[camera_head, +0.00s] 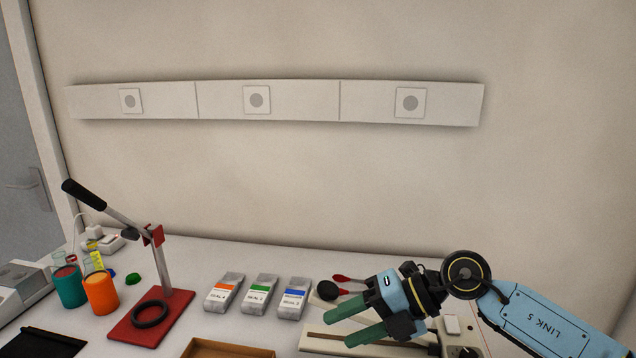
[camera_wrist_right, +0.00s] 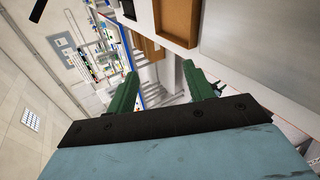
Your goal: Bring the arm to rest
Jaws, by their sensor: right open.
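My right gripper (camera_head: 336,325) is in the lower right of the head view, above the white table (camera_head: 215,263). Its two green fingers are apart and point left, with nothing between them. In the right wrist view, the open green fingers (camera_wrist_right: 158,88) also show empty, with the table edge and the floor beyond them. The blue arm link behind it is mine and comes in from the right. My left gripper does not show in either view.
A red-based press (camera_head: 122,334) with a black handle stands at left, beside an orange cup (camera_head: 101,293) and a teal cup (camera_head: 70,287). Several labelled pouches (camera_head: 258,296) lie mid-table. A brown tray (camera_head: 222,348) is at the front. The wall strip (camera_head: 300,101) holds square plates.

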